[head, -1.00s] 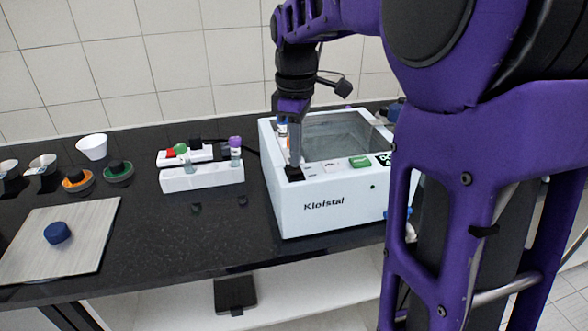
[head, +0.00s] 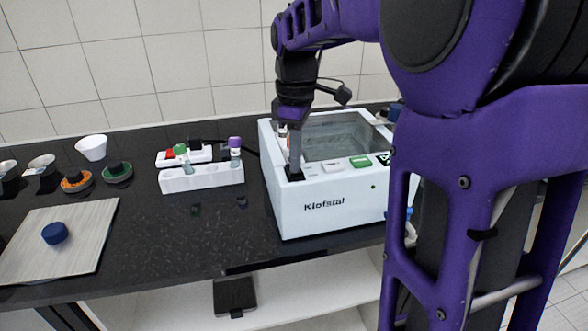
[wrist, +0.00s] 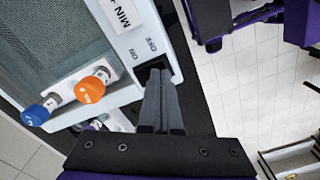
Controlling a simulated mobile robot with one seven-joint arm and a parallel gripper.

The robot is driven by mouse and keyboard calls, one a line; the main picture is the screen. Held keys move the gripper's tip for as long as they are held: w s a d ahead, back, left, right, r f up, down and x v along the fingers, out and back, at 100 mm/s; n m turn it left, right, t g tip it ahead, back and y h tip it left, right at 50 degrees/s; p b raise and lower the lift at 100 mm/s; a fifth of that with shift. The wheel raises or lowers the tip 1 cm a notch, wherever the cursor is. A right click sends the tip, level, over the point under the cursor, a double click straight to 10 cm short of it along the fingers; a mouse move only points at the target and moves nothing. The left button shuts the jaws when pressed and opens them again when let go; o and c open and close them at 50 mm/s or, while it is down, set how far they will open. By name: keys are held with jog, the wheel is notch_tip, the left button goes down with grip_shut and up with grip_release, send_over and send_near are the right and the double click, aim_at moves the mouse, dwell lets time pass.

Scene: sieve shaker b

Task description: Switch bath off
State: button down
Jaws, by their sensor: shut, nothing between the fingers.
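The bath is a white box (head: 318,213) marked "Klofstal" with a clear-covered basin, standing on the black bench. Its black switch (wrist: 151,70) sits in a dark recess at the front left corner of the top, beside the printed words ON and OFF in the wrist view. My gripper (head: 294,172) is shut and empty, pointing down over that corner. In the wrist view its fingertips (wrist: 160,75) are at the recess and cover much of the switch. I cannot tell which way the switch is set or whether the tips touch it.
Bottles with an orange cap (wrist: 90,90) and a blue cap (wrist: 35,115) stand at the bath's left edge. A white rack (head: 200,178) is left of the bath. A board with a blue object (head: 55,233) lies farther left. The bench between is mostly clear.

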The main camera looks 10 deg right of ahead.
jog(key=shift+f, duration=0.25)
notch_tip(320, 180, up, 5)
jog(key=p, duration=0.4)
jog(key=shift+r, duration=1.05)
